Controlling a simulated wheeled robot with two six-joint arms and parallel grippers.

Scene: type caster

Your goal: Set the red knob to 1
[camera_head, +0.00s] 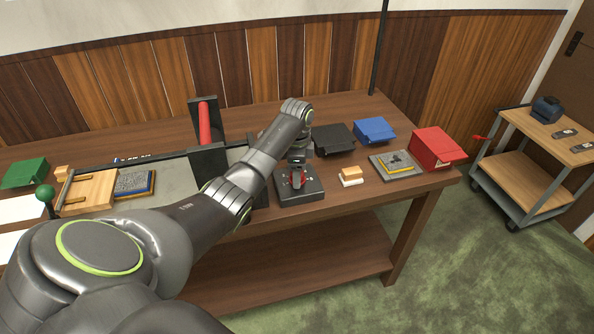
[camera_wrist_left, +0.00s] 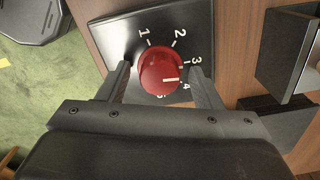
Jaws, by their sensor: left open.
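The red knob (camera_wrist_left: 158,66) sits on a dark square dial plate (camera_wrist_left: 197,22) with white numbers 1 to 5. Its white mark points to the right in the left wrist view, close to the 4. The 5 is partly hidden below the knob. My left gripper (camera_wrist_left: 160,70) is open, with one finger on each side of the knob; I cannot tell whether they touch it. In the head view the dial box (camera_head: 311,190) stands at the table's front edge, with my left gripper (camera_head: 298,165) over it. My right gripper is not in view.
On the wooden table (camera_head: 345,108), a black box (camera_head: 334,139), a blue box (camera_head: 374,130) and a red box (camera_head: 433,146) stand right of the dial. A small wood-topped block (camera_head: 351,176) and a grey plate (camera_head: 388,161) lie nearby. A trolley (camera_head: 520,168) stands far right.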

